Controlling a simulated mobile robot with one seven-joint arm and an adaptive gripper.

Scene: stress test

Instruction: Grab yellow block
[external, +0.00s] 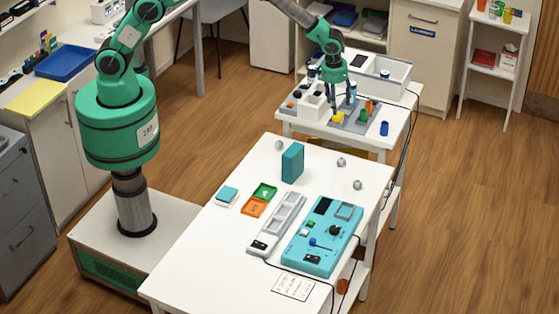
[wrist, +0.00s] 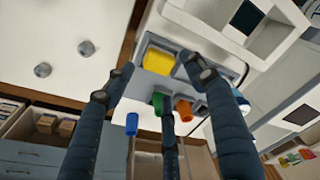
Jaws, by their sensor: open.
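The yellow block (external: 338,117) sits in a grey tray on the far white table. In the wrist view the yellow block (wrist: 158,61) lies in a compartment, beyond and between the tips of my spread dark fingers. My gripper (external: 342,106) points down just above the tray at the block. In the wrist view my gripper (wrist: 158,72) is open, with nothing held between its fingers. The exact gap between fingertips and block is hard to tell.
A green piece (wrist: 158,102) and an orange piece (wrist: 184,110) stand beside the block in the tray. A blue piece (external: 384,129) lies right of it. A white divided box (external: 314,105) is close on the left. A near table (external: 190,262) holds a teal box (external: 292,162).

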